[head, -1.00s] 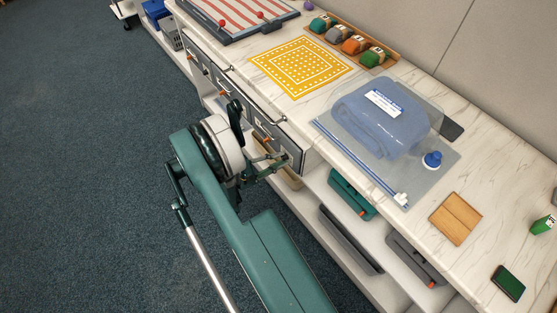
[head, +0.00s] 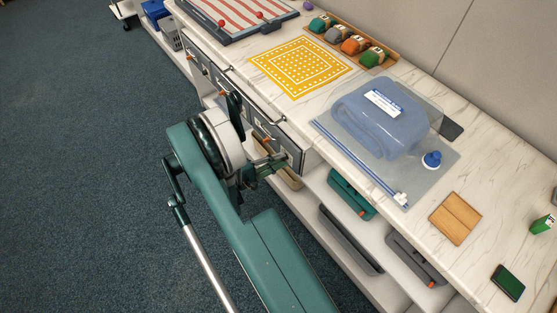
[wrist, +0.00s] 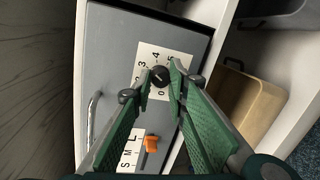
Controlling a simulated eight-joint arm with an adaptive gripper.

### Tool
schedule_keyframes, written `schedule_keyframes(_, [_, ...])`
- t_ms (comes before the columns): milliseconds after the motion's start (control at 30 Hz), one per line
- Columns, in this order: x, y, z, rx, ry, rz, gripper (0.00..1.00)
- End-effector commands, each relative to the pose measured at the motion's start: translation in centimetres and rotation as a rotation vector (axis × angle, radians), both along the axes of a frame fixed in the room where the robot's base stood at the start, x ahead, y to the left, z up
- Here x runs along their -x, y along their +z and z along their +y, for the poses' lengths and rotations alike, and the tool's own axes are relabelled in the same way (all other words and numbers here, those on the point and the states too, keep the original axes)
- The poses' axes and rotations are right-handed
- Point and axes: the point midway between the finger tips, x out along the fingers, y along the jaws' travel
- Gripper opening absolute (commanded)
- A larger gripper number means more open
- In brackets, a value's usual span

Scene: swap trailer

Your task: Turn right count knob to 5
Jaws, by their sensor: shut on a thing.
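The black round count knob (wrist: 160,76) shows in the wrist view on a white number plate (wrist: 149,55) on a grey drawer front. A small pale mark on the knob slants toward the upper right of the picture. My gripper (wrist: 161,80), with green fingers, is shut on the knob, one fingertip on each side. In the head view my gripper (head: 268,168) is at the rightmost drawer front (head: 293,152); the knob is hidden there.
An orange slider (wrist: 151,144) on an S, M, L plate and a metal handle (wrist: 92,118) are near my fingers. An open shelf with a tan bin (wrist: 252,103) lies beside the drawer. The counter above holds a bag with blue cloth (head: 380,115).

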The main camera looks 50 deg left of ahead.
Motion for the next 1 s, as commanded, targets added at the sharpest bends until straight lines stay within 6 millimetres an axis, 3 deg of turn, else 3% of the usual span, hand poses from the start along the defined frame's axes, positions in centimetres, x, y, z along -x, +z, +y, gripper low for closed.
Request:
schedule_keyframes(167, [0.0,0.0,0.2,0.001,0.003,0.000,0.04])
schedule_keyframes(200, [0.0,0.0,0.2,0.001,0.002,0.000,0.21])
schedule_keyframes(300, [0.0,0.0,0.1,0.001,0.002,0.000,0.32])
schedule_keyframes(733, [0.3,0.1,0.1,0.002,0.001,-0.001,0.32])
schedule_keyframes(1000, [2.4,0.4,0.4,0.002,0.002,0.000,0.32])
